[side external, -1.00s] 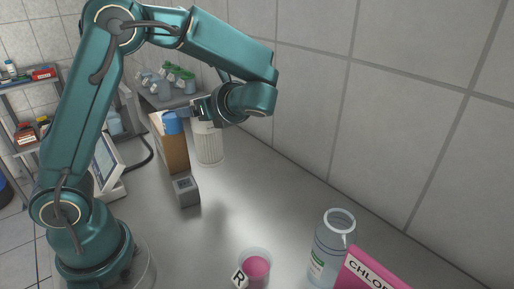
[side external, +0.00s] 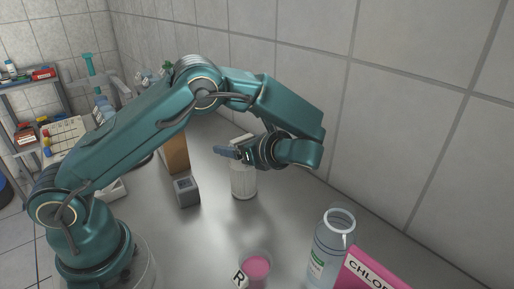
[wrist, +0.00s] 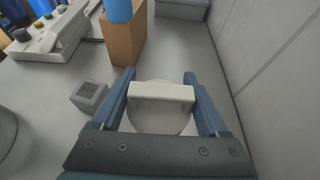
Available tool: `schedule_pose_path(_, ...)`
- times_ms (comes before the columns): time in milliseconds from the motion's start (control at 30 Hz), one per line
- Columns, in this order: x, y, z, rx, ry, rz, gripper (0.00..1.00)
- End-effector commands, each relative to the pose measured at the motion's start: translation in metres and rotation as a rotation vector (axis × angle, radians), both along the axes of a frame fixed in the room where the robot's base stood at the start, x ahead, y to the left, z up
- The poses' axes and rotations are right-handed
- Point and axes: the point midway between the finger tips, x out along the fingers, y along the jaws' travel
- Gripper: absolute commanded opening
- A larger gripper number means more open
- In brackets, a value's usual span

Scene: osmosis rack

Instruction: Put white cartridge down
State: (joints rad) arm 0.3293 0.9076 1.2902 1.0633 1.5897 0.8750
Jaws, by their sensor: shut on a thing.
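My gripper (side external: 233,153) is shut on the handle of the white cartridge (side external: 243,182), which hangs upright below the fingers over the grey bench. In the wrist view, my gripper (wrist: 160,90) has one finger on each side of the cartridge's white handle (wrist: 162,92), with the round top below it. Whether the base touches the bench is unclear.
A brown block (wrist: 124,38) with a blue thing (wrist: 118,10) on top stands to the left. A small grey block (side external: 186,192) is nearby. A clear bottle (side external: 333,248), pink box (side external: 372,275) and beaker of pink liquid (side external: 257,268) stand in front. The tiled wall is right.

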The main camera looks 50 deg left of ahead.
Motion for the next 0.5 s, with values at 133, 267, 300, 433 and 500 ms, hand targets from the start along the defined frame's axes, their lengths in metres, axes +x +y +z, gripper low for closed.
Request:
schedule_pose_path(133,0.0000,0.0002,0.0004,0.000,0.000,0.000,0.00)
schedule_pose_path(267,-0.0001,0.0002,-0.0016,0.000,0.000,0.000,0.00)
schedule_pose_path(300,-0.0001,0.0002,-0.0028,0.001,0.001,0.000,0.00)
schedule_pose_path(433,0.0000,0.0002,-0.0025,0.000,0.000,0.000,1.00)
schedule_pose_path(500,0.0000,0.0002,-0.0025,0.000,0.000,0.000,1.00)
